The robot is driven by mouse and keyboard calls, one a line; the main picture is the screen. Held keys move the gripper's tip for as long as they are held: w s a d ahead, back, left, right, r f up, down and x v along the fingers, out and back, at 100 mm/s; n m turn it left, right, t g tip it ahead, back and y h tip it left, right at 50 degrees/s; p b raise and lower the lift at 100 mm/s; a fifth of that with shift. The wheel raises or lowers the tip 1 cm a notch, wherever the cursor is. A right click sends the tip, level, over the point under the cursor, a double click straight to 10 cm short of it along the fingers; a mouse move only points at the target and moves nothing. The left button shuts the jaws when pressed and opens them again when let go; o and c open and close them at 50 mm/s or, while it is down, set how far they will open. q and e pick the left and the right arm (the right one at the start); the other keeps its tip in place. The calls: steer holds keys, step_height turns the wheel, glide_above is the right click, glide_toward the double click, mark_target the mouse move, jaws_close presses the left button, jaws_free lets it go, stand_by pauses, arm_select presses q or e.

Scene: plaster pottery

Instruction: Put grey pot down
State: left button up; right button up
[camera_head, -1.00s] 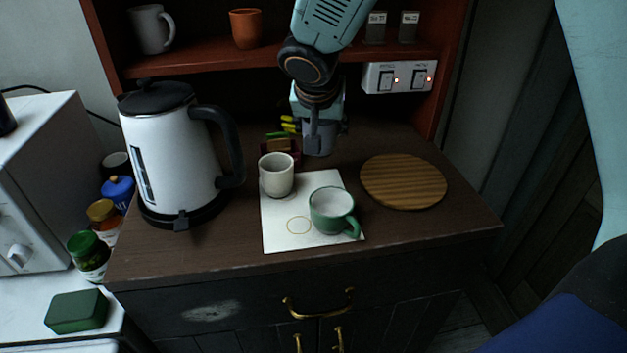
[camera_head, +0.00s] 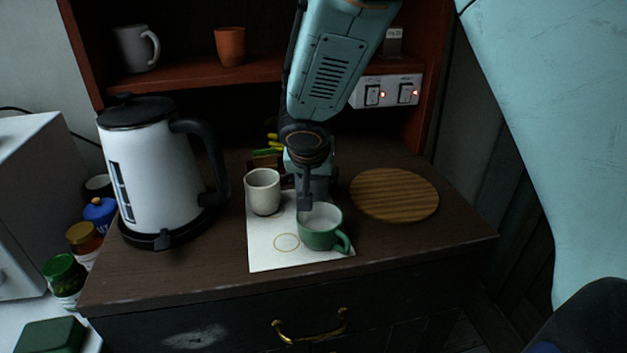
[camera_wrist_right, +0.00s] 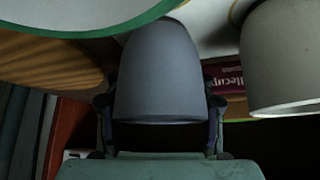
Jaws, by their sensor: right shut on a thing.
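My right gripper (camera_head: 306,192) comes down from the top of the head view and is shut on the grey pot (camera_head: 320,187). The pot is partly hidden behind a finger there. In the right wrist view the smooth grey pot (camera_wrist_right: 160,75) fills the middle, between the two fingers. In the head view it is between the white cup (camera_head: 263,194) and the green mug (camera_head: 321,238), at the back of the white paper sheet (camera_head: 270,256). I cannot tell whether its base touches the surface. My left gripper is not in view.
A white kettle (camera_head: 155,175) stands at left and a round wooden board (camera_head: 394,194) lies at right. A small box (camera_wrist_right: 228,79) is close behind the pot. The shelf above holds a grey mug (camera_head: 137,49) and an orange pot (camera_head: 230,47). The front right counter is clear.

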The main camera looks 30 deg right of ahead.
steer(key=shift+f, duration=0.1)
steer(key=o, duration=0.7)
steer(key=shift+a, duration=0.2)
steer(key=shift+o, duration=1)
steer(key=shift+w+a, duration=0.1)
steer(key=shift+w, duration=0.05)
steer(key=shift+o, duration=2.1)
steer(key=shift+d, duration=0.2)
steer(key=shift+a, duration=0.15)
